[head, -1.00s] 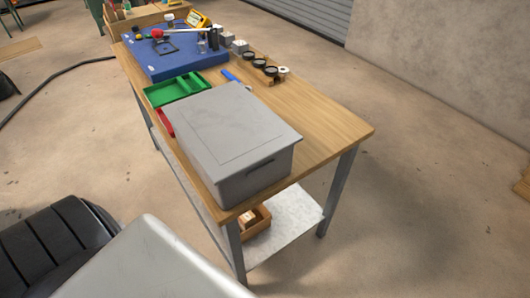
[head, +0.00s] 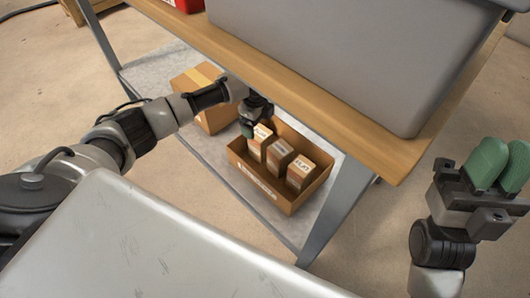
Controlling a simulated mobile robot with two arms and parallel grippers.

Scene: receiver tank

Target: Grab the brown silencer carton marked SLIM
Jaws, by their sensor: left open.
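An open brown box (head: 263,190) on the lower shelf holds three upright brown cartons with white labels: a far-left one (head: 258,144), a middle one (head: 279,158) and a near-right one (head: 299,177). The lettering is too small to tell which is marked SLIM. My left gripper (head: 250,128) is open at the box's far-left end, close to the far-left carton. Its fingers are partly hidden, and I cannot tell whether they touch the carton. My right gripper (head: 502,165) is raised at the right, away from the box, with its green fingers close together.
The wooden tabletop (head: 400,158) overhangs the shelf (head: 180,140), with a grey bin (head: 350,60) on top. A table leg (head: 335,208) stands right of the box. A red container (head: 185,4) is at the top.

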